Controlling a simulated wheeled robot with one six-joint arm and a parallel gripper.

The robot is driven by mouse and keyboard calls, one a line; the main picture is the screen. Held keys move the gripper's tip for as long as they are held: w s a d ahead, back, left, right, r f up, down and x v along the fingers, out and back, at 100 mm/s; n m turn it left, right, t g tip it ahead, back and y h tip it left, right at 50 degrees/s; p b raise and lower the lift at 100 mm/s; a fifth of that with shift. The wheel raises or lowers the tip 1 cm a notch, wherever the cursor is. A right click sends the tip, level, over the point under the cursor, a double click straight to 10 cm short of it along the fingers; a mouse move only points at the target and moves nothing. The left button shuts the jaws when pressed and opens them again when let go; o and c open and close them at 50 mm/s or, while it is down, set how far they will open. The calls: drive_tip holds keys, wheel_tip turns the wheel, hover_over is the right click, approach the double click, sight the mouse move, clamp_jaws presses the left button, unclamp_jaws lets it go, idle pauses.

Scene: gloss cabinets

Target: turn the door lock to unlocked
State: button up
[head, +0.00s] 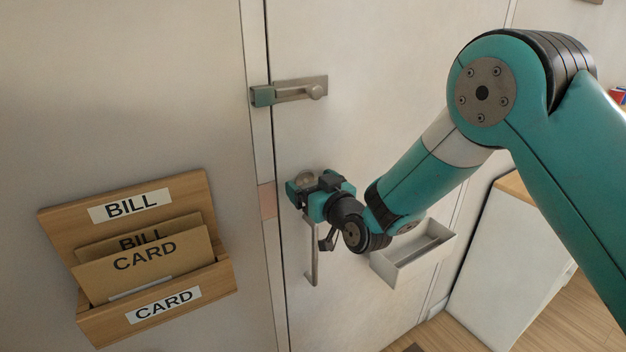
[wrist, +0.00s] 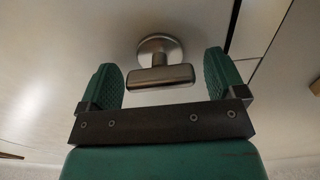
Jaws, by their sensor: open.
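The door lock's metal thumb-turn (wrist: 160,78) sits on a round base on the door (head: 380,120). In the wrist view its bar lies roughly across the picture, between the two green fingers of my gripper (wrist: 166,78). The fingers are open, with a gap on each side of the bar. In the head view my gripper (head: 300,190) is at the door's left edge, and the lock's round base (head: 304,178) shows just above it. The rest of the lock is hidden there by my gripper.
A sliding bolt (head: 290,92) is above the lock, and a long handle (head: 311,255) hangs below my gripper. A white open box (head: 415,262) is at the lower right of the door. A wooden letter holder (head: 60,222) with cards is on the left wall.

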drive_tip(key=shift+c, duration=0.2)
drive_tip(key=c, duration=1.2)
drive_tip(key=shift+f+b, duration=0.1)
drive_tip(key=shift+b, duration=0.2)
drive_tip(key=shift+c, duration=0.2)
